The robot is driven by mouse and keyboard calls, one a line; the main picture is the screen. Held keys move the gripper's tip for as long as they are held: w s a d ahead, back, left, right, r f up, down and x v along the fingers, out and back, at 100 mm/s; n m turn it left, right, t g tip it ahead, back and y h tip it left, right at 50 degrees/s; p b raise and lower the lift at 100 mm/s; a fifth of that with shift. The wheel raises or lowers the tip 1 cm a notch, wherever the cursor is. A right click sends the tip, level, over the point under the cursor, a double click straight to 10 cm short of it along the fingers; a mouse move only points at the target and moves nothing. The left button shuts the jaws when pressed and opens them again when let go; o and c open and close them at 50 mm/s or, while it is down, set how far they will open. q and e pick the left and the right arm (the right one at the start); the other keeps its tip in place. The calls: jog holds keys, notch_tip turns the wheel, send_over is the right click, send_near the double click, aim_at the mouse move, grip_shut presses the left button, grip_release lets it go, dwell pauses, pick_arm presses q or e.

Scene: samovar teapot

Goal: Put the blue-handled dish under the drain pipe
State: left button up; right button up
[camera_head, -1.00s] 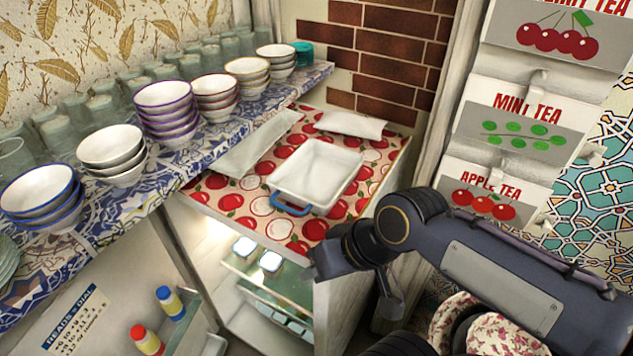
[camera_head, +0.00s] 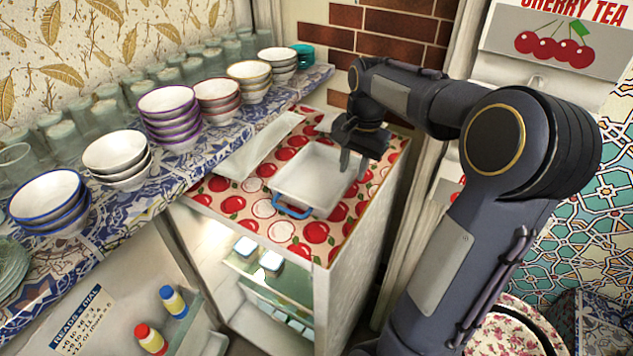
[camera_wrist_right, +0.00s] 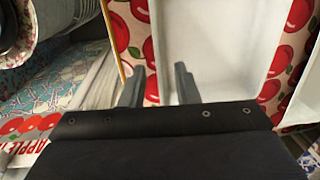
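The blue-handled dish (camera_head: 308,180) is a white rectangular dish. It stands on the apple-patterned counter (camera_head: 225,187), and its blue handle (camera_head: 293,212) faces the front in the head view. My right gripper (camera_head: 354,166) is open and empty, pointing down at the dish's right side. In the right wrist view the gripper (camera_wrist_right: 158,85) has one finger over the dish (camera_wrist_right: 208,45) and the other outside its edge. I cannot tell whether the fingers touch it. The dish's far right corner is hidden behind the gripper. I see no drain pipe and no left gripper.
A long white tray (camera_head: 255,148) lies left of the dish. Stacked bowls (camera_head: 168,117) and glasses line the blue-patterned shelf (camera_head: 215,140) at left. A brick wall (camera_head: 395,35) is behind the counter. Tea boxes (camera_head: 555,50) stand at right.

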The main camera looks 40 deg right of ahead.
aim_at(352, 177)
jog(key=f, duration=0.4)
jog(key=shift+w+d+f, duration=0.15)
jog(key=shift+w+f, duration=0.15)
grip_shut()
